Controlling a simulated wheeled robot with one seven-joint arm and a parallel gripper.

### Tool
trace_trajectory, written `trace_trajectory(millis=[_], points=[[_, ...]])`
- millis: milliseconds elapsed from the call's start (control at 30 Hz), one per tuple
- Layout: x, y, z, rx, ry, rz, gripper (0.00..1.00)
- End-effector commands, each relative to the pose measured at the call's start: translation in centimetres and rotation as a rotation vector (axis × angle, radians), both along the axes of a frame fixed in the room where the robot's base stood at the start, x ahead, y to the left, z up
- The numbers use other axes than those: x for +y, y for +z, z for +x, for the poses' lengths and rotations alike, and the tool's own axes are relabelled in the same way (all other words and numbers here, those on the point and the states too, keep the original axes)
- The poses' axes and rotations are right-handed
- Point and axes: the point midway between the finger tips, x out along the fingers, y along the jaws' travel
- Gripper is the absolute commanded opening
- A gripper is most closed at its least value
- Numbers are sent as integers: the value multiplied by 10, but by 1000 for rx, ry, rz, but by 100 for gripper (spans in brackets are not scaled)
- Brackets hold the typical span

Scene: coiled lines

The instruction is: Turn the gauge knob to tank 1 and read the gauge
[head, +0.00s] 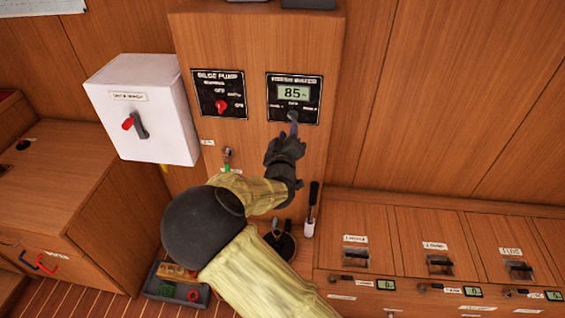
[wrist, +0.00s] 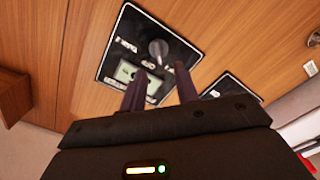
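The fresh water gauge panel (head: 272,98) is a black plate on the wooden column in the head view, its lit display (head: 294,92) reading 85%. Small labels surround the knob; the lettering is too small to read surely. The panel also shows, turned over, in the wrist view (wrist: 112,62). The round grey gauge knob (wrist: 158,49) lies just ahead of and between my fingertips. My gripper (wrist: 160,70) is open, its two dark fingers apart. In the head view my gripper (head: 291,124) covers most of the knob, so its setting is unclear; contact is not visible.
The bilge pump panel (head: 207,88) with a red knob (head: 221,106) is left of the gauge. A white switch box (head: 160,130) is further left. Drawers and lockers (head: 365,225) line the lower right.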

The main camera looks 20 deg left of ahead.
Motion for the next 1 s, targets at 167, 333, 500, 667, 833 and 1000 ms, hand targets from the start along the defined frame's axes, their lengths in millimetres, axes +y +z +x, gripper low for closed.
trace_trajectory(millis=[167,333,500,667,833,1000], points=[[-7,-1,-36,2,1,1,31],[-15,-1,-69,1,2,2,31],[-22,-1,-97,1,2,1,31],[-26,0,-110,-1,1,0,31],[-26,0,-111,-1,1,0,31],[-26,0,-111,-1,1,0,31]])
